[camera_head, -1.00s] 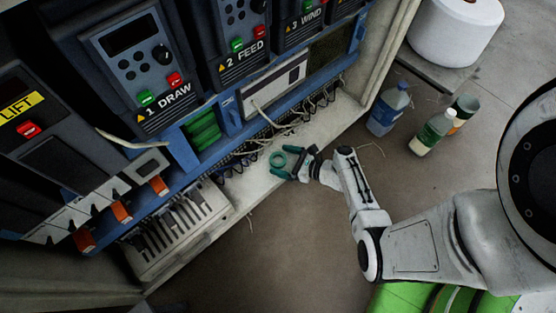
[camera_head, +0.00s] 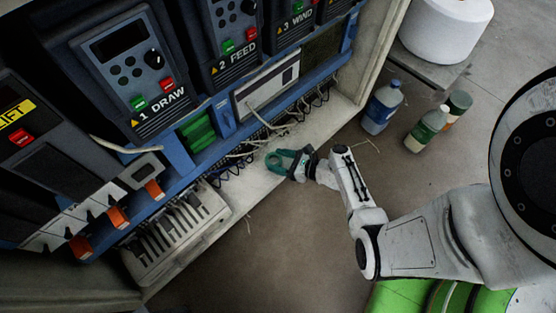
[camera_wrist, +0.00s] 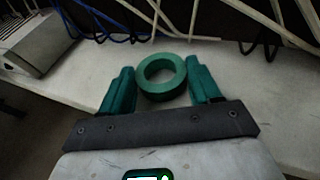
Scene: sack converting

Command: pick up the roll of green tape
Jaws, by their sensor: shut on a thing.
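The roll of green tape (camera_wrist: 162,77) is a thick green ring with an open centre. In the wrist view it lies between the two teal fingers of my gripper (camera_wrist: 160,88), at their tips. The fingers are shut on its sides. In the head view the roll (camera_head: 273,161) and my gripper (camera_head: 282,161) are at the pale ledge along the foot of the machine cabinet. The roll's edges merge with the teal fingers there. I cannot tell whether the roll touches the ledge.
Loose cords and coiled cables (camera_head: 262,143) hang just behind the roll. A slotted grey unit (camera_head: 178,232) sits to the left on the ledge (camera_head: 345,112). The floor in front is clear.

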